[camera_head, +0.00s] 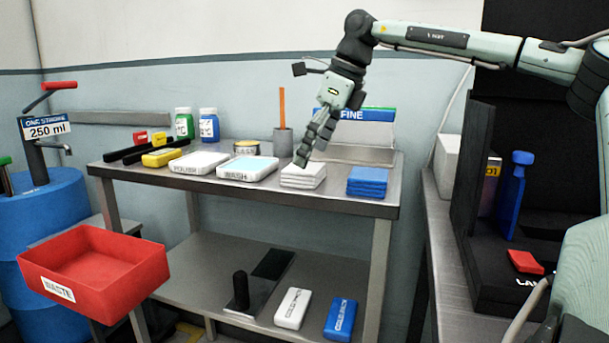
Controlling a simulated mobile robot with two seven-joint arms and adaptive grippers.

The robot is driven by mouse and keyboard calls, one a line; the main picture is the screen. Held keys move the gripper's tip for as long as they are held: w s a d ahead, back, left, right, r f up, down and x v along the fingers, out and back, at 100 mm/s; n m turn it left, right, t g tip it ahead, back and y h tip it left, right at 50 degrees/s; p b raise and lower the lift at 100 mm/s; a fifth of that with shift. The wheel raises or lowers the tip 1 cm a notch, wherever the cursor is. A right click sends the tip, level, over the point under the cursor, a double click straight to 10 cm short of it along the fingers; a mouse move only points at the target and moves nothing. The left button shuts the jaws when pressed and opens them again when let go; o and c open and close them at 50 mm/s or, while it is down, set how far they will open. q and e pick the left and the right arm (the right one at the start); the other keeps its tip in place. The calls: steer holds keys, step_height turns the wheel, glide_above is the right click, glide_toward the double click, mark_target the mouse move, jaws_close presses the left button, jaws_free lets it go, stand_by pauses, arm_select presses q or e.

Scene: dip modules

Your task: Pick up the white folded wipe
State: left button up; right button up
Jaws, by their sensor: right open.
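A stack of white folded wipes (303,178) lies on the top shelf of the metal table, between the WASH tray and a stack of blue folded wipes (367,182). My right gripper (304,160) points down with its fingertips at the back of the white stack's top. The fingers look close together from this side, and no wipe shows between them. I cannot tell whether the fingertips touch the stack. My left gripper is not in view.
The WASH tray (247,173) and POLISH tray (199,167) stand left of the wipes. A grey cup (283,142) with an orange stick and a FINE board (353,150) stand behind. A red WASTE bin (95,275) is at lower left.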

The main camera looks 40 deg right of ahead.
steer(key=shift+x, duration=1.2)
steer(key=c, duration=1)
step_height(320, 180, up, 9)
steer(key=shift+p, duration=0.6)
steer(key=shift+c, duration=0.2)
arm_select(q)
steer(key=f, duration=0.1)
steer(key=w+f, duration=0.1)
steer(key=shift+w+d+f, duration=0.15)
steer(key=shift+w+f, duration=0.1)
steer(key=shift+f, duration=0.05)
arm_select(e)
steer(key=shift+r, duration=0.55)
steer(key=shift+o, duration=1)
steer(key=shift+c, duration=1.4)
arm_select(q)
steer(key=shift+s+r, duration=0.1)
arm_select(e)
steer(key=shift+r, duration=0.1)
